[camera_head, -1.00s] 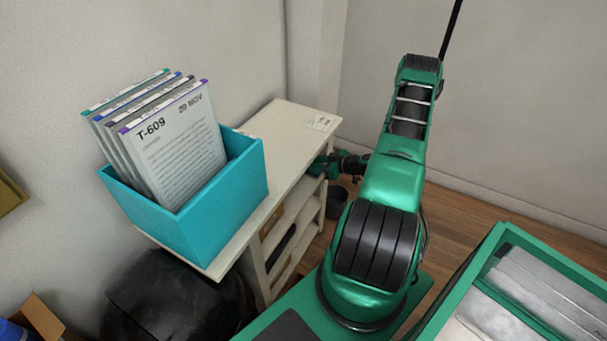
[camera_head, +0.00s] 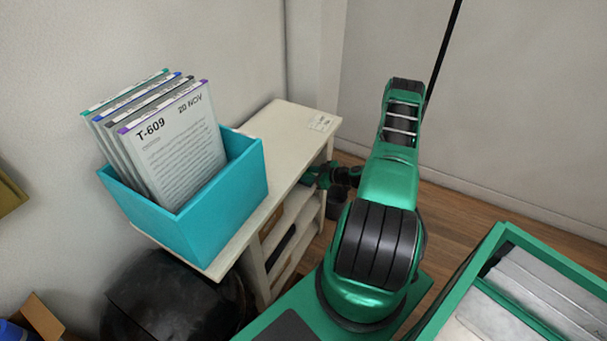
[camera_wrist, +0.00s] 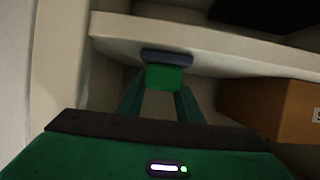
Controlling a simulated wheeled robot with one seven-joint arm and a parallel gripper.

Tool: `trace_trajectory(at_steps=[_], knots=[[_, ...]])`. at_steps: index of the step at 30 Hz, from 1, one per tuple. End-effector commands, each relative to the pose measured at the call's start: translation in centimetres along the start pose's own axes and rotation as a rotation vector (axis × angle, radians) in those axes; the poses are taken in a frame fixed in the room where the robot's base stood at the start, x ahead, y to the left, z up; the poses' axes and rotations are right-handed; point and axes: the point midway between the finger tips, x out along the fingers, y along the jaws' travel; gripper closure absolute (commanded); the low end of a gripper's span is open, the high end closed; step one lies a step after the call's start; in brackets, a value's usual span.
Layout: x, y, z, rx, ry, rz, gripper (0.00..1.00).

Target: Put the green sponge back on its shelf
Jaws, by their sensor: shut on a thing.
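The green sponge (camera_wrist: 165,78) is between the fingertips of my gripper (camera_wrist: 162,90) in the wrist view. A blue-grey strip lies along its far edge; I cannot tell if it is part of the sponge. My gripper is shut on the sponge and points into a compartment of the white shelf unit (camera_wrist: 125,28). A white shelf board (camera_wrist: 225,48) runs just beyond the sponge; contact with it cannot be told. In the head view the shelf unit (camera_head: 298,118) stands left of my arm, whose end is at its right side. The sponge is hidden there.
A brown box (camera_wrist: 268,110) stands at the right of the compartment in the wrist view, and a dark object (camera_wrist: 265,12) is beyond the board. On the unit's top stands a turquoise bin (camera_head: 215,215) with several document folders (camera_head: 178,145). A dark bag (camera_head: 165,300) is below.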

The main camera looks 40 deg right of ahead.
Motion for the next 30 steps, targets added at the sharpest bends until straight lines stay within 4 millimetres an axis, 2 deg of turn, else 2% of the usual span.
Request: trace_trajectory(at_steps=[4, 5, 7, 17, 20, 23, 30], knots=[[0.1, 0.0, 0.2, 0.001, 0.0, -0.001, 0.93], [0.1, 0.0, 0.2, 0.001, 0.0, -0.001, 0.66], [0.1, 0.0, 0.2, 0.0, 0.0, -0.001, 0.49], [0.0, 0.0, 0.0, 0.0, 0.0, -0.001, 0.49], [-0.6, 0.0, 0.0, 0.001, -0.001, 0.0, 0.49], [-2.0, 0.0, 0.1, 0.002, -0.002, 0.001, 0.49], [-6.9, 0.0, 0.0, 0.002, -0.001, 0.001, 0.49]])
